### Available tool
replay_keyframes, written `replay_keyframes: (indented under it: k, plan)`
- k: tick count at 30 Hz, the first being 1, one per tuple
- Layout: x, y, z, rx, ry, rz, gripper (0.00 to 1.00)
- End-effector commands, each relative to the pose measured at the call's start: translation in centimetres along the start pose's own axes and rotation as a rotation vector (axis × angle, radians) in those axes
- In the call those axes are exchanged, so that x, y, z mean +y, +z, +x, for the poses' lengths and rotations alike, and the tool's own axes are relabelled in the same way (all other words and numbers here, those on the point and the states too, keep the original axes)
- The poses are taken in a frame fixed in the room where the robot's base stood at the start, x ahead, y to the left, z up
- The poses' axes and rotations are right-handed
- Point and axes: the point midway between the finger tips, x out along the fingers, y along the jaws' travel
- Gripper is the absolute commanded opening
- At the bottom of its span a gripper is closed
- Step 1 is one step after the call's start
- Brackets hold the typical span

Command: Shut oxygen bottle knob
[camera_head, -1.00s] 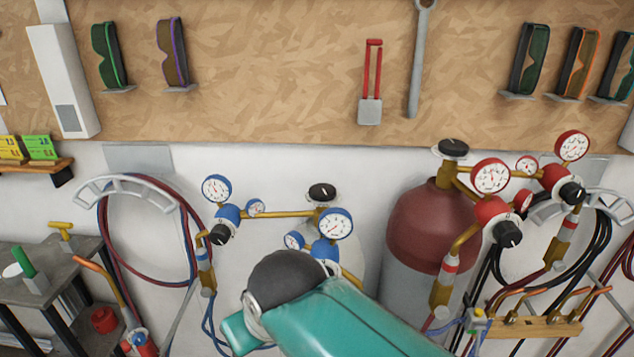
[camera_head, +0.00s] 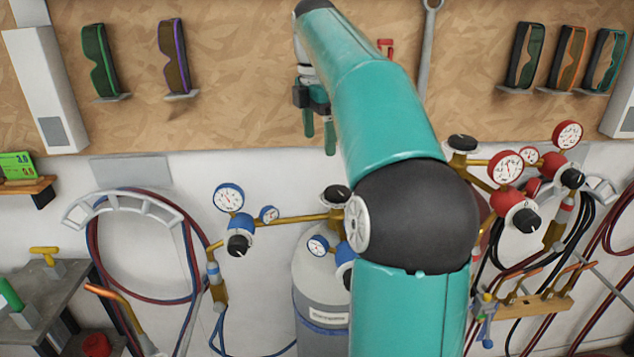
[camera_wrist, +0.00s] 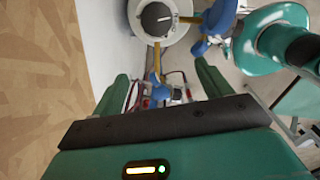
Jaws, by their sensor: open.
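The oxygen bottle (camera_head: 320,300) is a pale grey cylinder with a blue band and a label, against the wall and partly hidden behind my arm. Its black knob (camera_head: 336,195) sits on top, by the brass pipe with blue regulators. In the wrist view the round black knob (camera_wrist: 157,19) shows at the top, beyond the fingertips. My gripper (camera_head: 319,138) is open and empty, fingers pointing down, above the knob and slightly left of it in the head view. Both green fingers also show in the wrist view (camera_wrist: 162,72), apart.
Blue-rimmed gauges (camera_head: 229,197) stand left of the knob. Red regulators and gauges (camera_head: 506,167) stand on the right, with the red bottle mostly hidden by my arm. A hose rack (camera_head: 125,203) hangs at left. The wooden board (camera_head: 240,70) is behind the gripper.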

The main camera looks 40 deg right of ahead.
Motion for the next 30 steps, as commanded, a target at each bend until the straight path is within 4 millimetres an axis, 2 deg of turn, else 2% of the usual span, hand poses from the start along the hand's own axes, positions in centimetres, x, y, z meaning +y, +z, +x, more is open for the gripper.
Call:
replay_keyframes:
  k: [1,3,7,14,30]
  plan:
    - [0.2,2.0,-0.1,0.018,-0.007,-0.035,0.77]
    - [0.2,3.7,-0.2,0.035,-0.015,-0.085,0.77]
    - [0.0,5.2,-0.1,0.050,-0.022,-0.125,0.77]
    - [-0.1,5.1,2.0,0.050,-0.024,-0.128,0.77]
    - [-0.2,4.4,11.8,0.050,-0.023,-0.126,0.77]
